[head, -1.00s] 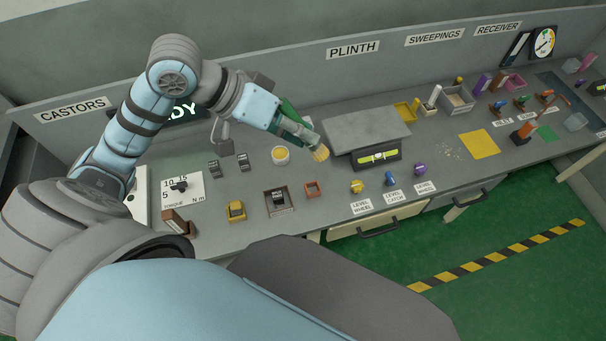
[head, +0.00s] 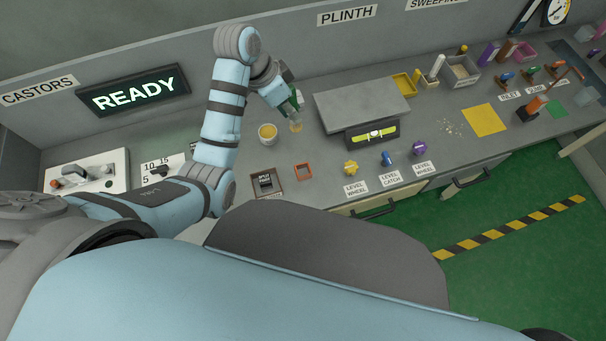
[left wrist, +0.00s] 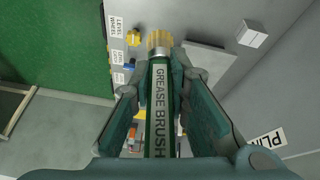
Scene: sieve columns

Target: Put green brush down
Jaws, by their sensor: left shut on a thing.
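My left gripper (head: 288,103) is shut on the green grease brush (left wrist: 158,112), whose handle reads GREASE BRUSH. In the left wrist view its handle runs between the fingers (left wrist: 163,78), and its pale bristles (left wrist: 159,40) stick out past them. In the head view the bristles (head: 296,125) point down, just right of a white pot with yellow contents (head: 268,133) and left of the grey plinth plate (head: 362,101). I cannot tell whether the bristles touch the bench. My right gripper is not in view.
A yellow knob (head: 351,167), a blue catch (head: 387,158) and a purple knob (head: 419,148) stand along the front. A yellow tray (head: 405,84) is beyond the plate.

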